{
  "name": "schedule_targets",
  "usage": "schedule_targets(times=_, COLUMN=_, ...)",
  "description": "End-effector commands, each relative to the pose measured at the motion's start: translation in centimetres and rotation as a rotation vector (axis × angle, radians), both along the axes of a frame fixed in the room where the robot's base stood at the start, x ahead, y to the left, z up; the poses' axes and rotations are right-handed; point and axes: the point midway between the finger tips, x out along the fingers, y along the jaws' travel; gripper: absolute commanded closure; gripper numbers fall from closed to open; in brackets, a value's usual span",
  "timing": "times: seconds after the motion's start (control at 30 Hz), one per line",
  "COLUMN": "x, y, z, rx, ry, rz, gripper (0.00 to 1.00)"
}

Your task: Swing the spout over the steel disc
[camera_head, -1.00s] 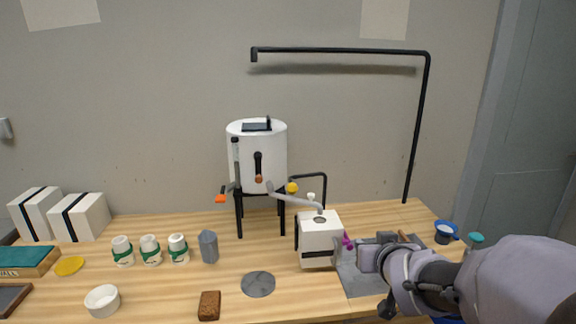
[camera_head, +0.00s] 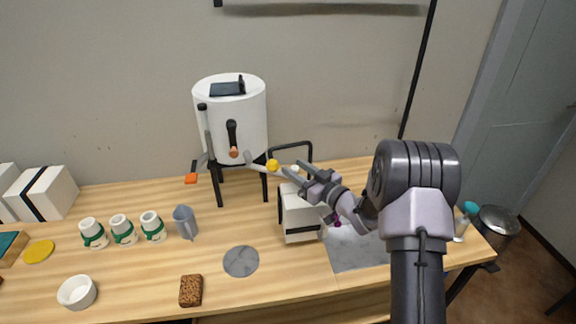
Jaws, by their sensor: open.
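The white tank (camera_head: 230,118) stands on black legs at the back of the table. My gripper (camera_head: 293,174) is open at the spout's outer part, above the white box. It hides the spout's end, and I cannot tell whether it touches the spout. The steel disc (camera_head: 240,261) lies flat on the table, to the front left of the white box, with nothing over it.
The white box (camera_head: 300,216) with a black band stands under my gripper. A brown block (camera_head: 191,291) lies left of the disc. A grey jug (camera_head: 185,222) and several white cups (camera_head: 123,230) stand further left. A grey mat (camera_head: 352,252) lies to the right.

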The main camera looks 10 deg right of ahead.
Motion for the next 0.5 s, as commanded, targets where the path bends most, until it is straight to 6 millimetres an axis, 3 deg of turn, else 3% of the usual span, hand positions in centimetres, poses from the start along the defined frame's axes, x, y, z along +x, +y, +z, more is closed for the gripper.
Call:
schedule_targets(times=0.2, x=2.7, y=1.7, z=-0.1, rx=0.0, ry=0.0, rz=0.0, gripper=0.57)
schedule_targets(times=0.5, x=3.3, y=2.0, z=0.1, rx=0.0, ry=0.0, rz=-0.001, gripper=0.57)
